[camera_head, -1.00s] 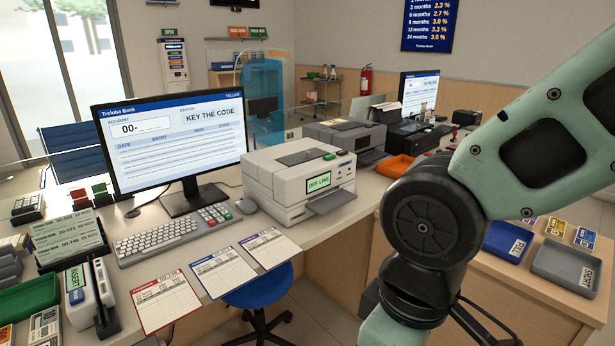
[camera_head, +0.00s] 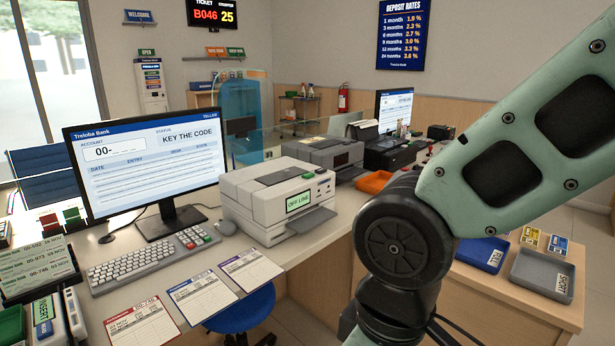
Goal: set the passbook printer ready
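The passbook printer (camera_head: 262,205) is a white box on the counter, right of the monitor. Its small green screen (camera_head: 298,201) reads "OFF LINE", and a grey tray (camera_head: 303,223) sticks out at its front. Buttons sit at its top right corner, one of them green. The teller monitor (camera_head: 146,160) shows "KEY THE CODE" and account "00-". My arm fills the right side of the view; my gripper is out of the frame.
Three printed cards (camera_head: 203,297) lie along the counter's front edge. Upright slips (camera_head: 38,268) stand at the left. Blue (camera_head: 483,252) and grey (camera_head: 541,272) trays lie right; a blue stool (camera_head: 241,310) stands below.

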